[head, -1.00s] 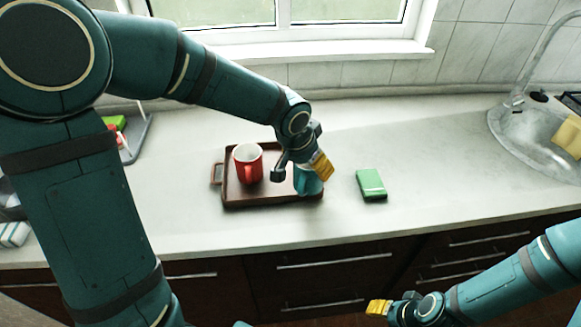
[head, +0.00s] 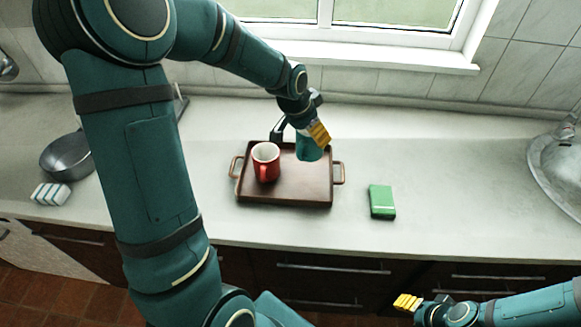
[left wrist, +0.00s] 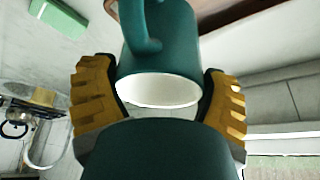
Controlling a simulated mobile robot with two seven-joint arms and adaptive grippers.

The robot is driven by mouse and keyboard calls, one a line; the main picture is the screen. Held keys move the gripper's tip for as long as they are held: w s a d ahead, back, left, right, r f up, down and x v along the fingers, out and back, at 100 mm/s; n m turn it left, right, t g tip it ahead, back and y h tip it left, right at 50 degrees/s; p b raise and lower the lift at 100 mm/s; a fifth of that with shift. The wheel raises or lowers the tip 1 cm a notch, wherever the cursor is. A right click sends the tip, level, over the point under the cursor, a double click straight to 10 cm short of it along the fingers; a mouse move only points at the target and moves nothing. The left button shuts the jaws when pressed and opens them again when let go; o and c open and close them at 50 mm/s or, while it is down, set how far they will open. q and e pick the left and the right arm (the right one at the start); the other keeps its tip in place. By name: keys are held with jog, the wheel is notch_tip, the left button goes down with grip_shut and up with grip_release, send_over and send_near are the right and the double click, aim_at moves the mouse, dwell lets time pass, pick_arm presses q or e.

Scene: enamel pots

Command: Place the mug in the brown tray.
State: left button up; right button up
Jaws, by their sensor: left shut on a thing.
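A teal mug (head: 309,149) with a white inside is held in my left gripper (head: 299,133), over the back right part of the brown tray (head: 302,190). I cannot tell whether it touches the tray. In the left wrist view the teal mug (left wrist: 160,48) sits between the two yellow-padded fingers, its handle on the far side from the wrist. A red mug (head: 266,165) stands upright on the left part of the tray. My right gripper (head: 408,303) is low in front of the counter, away from the tray; its finger opening is unclear.
A green box (head: 382,201) lies on the counter right of the tray. A grey pan (head: 67,156) and a striped sponge (head: 50,194) are at the left. A sink (head: 556,165) is at the right. The counter between box and sink is clear.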

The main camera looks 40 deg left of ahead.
aim_at(299, 143)
pick_arm(q)
notch_tip(299, 143, down, 10)
jog(key=shift+a+r+b, duration=0.1)
jog(key=shift+a+b, duration=0.05)
jog(key=shift+b, duration=0.6)
jog(key=shift+f, duration=0.2)
jog(key=o, duration=1.1)
jog(key=shift+o, duration=0.2)
jog(key=shift+r, duration=0.1)
jog(key=shift+r, duration=0.45)
jog(key=p+v, duration=0.1)
jog(key=v, duration=1)
jog(key=shift+s+r+p, duration=0.1)
jog(key=shift+s+p, duration=0.15)
jog(key=shift+p, duration=0.15)
